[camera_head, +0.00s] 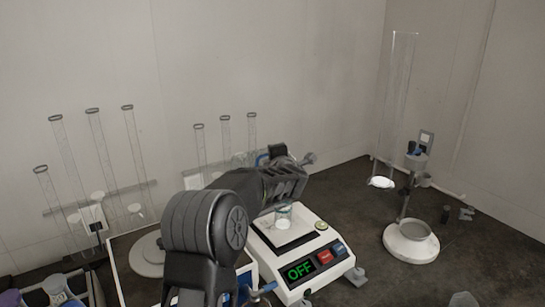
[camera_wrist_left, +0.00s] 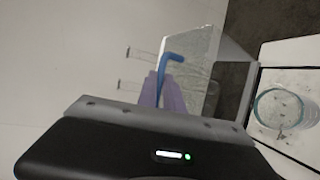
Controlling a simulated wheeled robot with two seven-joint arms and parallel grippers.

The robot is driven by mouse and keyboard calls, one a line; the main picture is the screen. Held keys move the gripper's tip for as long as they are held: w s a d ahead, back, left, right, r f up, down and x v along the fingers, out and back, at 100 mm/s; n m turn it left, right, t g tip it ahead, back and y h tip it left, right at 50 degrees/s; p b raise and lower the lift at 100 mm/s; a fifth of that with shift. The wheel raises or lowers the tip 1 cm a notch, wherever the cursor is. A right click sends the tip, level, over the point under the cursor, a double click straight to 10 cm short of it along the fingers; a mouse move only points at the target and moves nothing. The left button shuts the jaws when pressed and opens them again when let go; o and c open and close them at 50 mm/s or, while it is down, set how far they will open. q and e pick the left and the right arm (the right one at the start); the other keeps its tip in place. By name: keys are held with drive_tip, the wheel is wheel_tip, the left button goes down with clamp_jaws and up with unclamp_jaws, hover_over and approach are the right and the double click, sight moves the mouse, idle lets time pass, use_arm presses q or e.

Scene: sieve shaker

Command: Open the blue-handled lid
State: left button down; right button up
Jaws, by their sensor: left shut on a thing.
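The blue handle (camera_wrist_left: 174,60) shows in the wrist view as a bent blue rod. It rises from between the purple-tinted fingers of my left gripper (camera_wrist_left: 168,92), which are shut on it. A clear, pale panel (camera_wrist_left: 202,50), apparently the lid, stands tilted beside the handle. In the head view, a bit of blue (camera_head: 262,159) shows behind my left gripper (camera_head: 285,182), whose fingertips are hidden by its own body. The gripper is above the back of a white balance (camera_head: 335,262) whose display reads OFF. My right gripper is not in view.
A glass beaker (camera_head: 284,217) stands on the balance below my gripper; it also shows in the wrist view (camera_wrist_left: 284,110). Tall glass tubes (camera_head: 100,150) stand in racks at the left and back. A stand with a white round base (camera_head: 410,252) and tall clear tube is right.

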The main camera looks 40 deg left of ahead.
use_arm(q)
drive_tip(key=c, duration=1.6)
unclamp_jaws()
drive_tip(key=shift+d+r, duration=0.1)
drive_tip(key=shift+r, duration=0.45)
drive_tip(key=shift+o, duration=0.5)
drive_tip(key=shift+f, duration=0.2)
drive_tip(key=shift+s+d, duration=0.15)
drive_tip(key=shift+d, duration=0.05)
drive_tip(key=b+v, duration=0.2)
drive_tip(key=v, duration=0.5)
drive_tip(key=shift+o, duration=0.2)
drive_tip(key=shift+s+d, duration=0.1)
